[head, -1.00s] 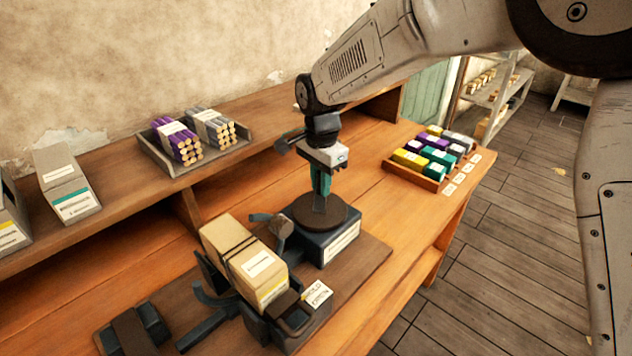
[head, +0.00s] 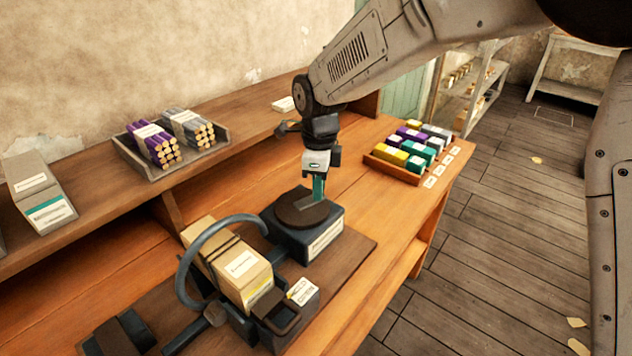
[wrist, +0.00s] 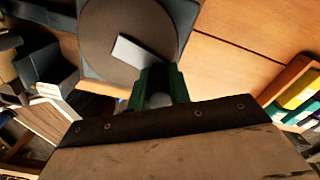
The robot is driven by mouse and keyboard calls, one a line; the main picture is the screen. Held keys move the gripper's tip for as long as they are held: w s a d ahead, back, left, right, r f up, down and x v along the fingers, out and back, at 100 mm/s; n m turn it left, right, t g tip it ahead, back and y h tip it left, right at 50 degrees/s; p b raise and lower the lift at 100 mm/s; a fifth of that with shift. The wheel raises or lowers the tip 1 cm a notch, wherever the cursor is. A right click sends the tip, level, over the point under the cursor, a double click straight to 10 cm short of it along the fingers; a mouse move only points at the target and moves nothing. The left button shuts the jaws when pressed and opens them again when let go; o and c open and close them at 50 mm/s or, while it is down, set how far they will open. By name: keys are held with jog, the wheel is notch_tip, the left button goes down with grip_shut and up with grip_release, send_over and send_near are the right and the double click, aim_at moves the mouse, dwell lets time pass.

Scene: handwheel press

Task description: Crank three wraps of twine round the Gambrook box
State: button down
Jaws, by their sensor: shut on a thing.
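The tan Gambrook box (head: 247,281) lies in a dark cradle at the front of the bench, with dark twine bands round its middle. I cannot count the wraps surely. A blue-grey hoop (head: 187,262) arches up beside and over the box. Just behind and right of it is a blue-grey housing (head: 325,238) with a round brown handwheel (head: 297,213) on top. My gripper (head: 319,192) points down at the wheel's right rear part. In the wrist view its green fingers (wrist: 158,92) are shut on a grey upright knob (wrist: 160,101); the wheel (wrist: 103,45) bears a pale strip.
A tray (head: 206,156) of purple and grey bundles and a grey carton (head: 42,200) stand on the raised shelf. A wooden tray (head: 385,169) of coloured blocks sits at the right bench end. A small label card (head: 303,291) is by the cradle. Bench between is clear.

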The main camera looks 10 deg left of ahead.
aim_at(322, 207)
jog(key=m, duration=0.1)
jog(key=s+m, duration=0.1)
jog(key=m, duration=0.2)
jog(key=shift+s+d+m, duration=0.3)
jog(key=shift+s+d, duration=0.05)
jog(key=shift+d, duration=0.05)
jog(key=shift+s+d+m, duration=0.1)
jog(key=shift+s+m, duration=0.25)
jog(key=shift+m, duration=0.55)
jog(key=shift+s+d+m, duration=0.1)
jog(key=shift+s+m, duration=0.2)
jog(key=shift+m, duration=0.6)
jog(key=c, duration=1.3)
grip_release()
jog(key=shift+r, duration=3.9)
